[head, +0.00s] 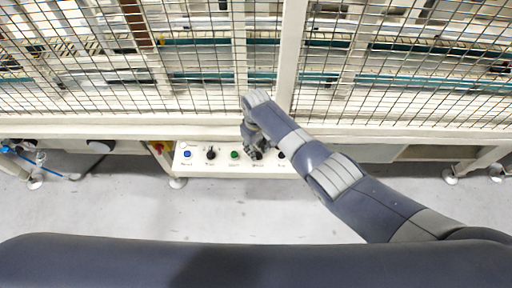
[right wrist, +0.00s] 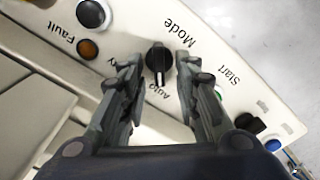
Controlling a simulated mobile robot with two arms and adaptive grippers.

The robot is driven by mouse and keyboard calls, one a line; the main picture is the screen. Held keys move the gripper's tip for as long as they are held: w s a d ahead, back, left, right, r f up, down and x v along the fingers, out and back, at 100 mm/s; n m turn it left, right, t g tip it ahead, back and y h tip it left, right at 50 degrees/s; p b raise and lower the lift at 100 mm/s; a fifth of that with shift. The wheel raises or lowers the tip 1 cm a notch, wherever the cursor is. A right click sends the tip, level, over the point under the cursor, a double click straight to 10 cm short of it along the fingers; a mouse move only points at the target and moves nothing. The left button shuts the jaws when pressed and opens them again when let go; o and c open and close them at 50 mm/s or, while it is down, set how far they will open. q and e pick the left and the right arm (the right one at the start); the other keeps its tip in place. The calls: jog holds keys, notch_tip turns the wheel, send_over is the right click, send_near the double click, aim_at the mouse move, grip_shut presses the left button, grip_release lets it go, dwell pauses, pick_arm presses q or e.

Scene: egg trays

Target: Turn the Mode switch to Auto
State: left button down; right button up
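The Mode switch (right wrist: 158,60) is a black knob with a white pointer line on the white control panel. In the right wrist view its pointer faces the bottom of the picture, close to the "Auto" lettering (right wrist: 157,91). My right gripper (right wrist: 157,72) is open, with one finger on each side of the knob. Visible gaps separate the fingers from the knob in this view. In the head view my right gripper (head: 254,148) is over the panel (head: 211,171) and hides the Mode switch. My left gripper is not in view.
Along the panel are a green Start button (head: 235,155), another black knob (head: 210,154) and a blue button (head: 187,154). An orange Fault light (right wrist: 88,48) is near the Mode switch. A wire mesh fence (head: 400,90) stands above the panel. The grey floor in front is clear.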

aim_at(256, 150)
notch_tip(256, 150, up, 12)
dwell(0.7)
jog(key=shift+s+f, duration=0.1)
dwell(0.3)
